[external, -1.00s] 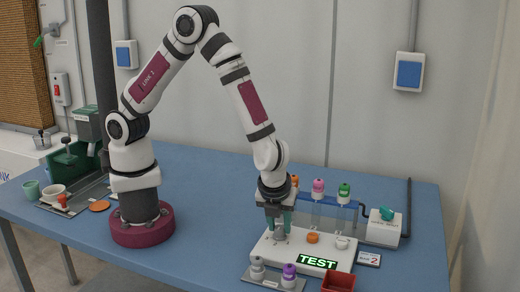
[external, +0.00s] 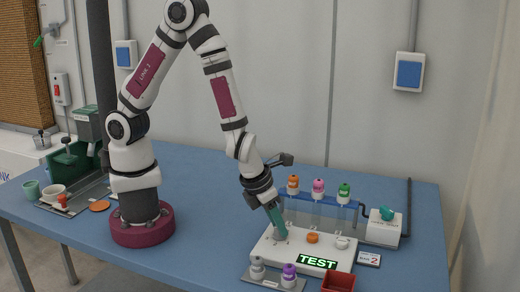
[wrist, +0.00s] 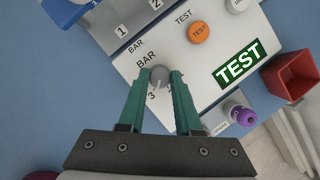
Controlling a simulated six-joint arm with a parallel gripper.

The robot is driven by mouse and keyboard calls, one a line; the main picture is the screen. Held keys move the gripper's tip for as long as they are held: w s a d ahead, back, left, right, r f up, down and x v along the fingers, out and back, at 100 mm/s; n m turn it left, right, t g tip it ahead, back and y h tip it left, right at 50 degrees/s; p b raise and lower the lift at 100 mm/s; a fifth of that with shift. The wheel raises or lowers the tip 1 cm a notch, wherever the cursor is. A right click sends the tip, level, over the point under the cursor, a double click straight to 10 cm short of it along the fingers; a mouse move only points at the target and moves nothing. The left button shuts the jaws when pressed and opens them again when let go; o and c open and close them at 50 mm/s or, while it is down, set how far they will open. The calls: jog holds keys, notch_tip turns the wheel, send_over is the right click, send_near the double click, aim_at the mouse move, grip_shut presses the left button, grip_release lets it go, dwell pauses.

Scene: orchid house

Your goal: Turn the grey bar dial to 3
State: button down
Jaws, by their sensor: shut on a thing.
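The grey bar dial (wrist: 158,73) sits on a white panel (wrist: 200,68), next to the word BAR. A digit 3 is printed close to it, and another mark is partly covered by a finger. I cannot tell which mark the dial points to. My gripper (wrist: 159,79) has its two green fingers shut on the dial's sides. In the external view my gripper (external: 280,235) reaches down to the left part of the panel with the wrist tilted, and the fingers hide the dial there.
An orange TEST button (external: 313,238), a white knob (external: 342,243) and a lit green TEST sign (external: 317,262) are on the panel. Capped tubes stand behind in a blue rack (external: 327,199). A purple-capped bottle (external: 289,277) and a red box (external: 338,282) stand in front.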

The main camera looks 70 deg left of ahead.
jog(key=shift+m, duration=0.5)
jog(key=shift+h, duration=0.3)
jog(key=c, duration=0.6)
grip_release()
jog(key=shift+r, duration=0.15)
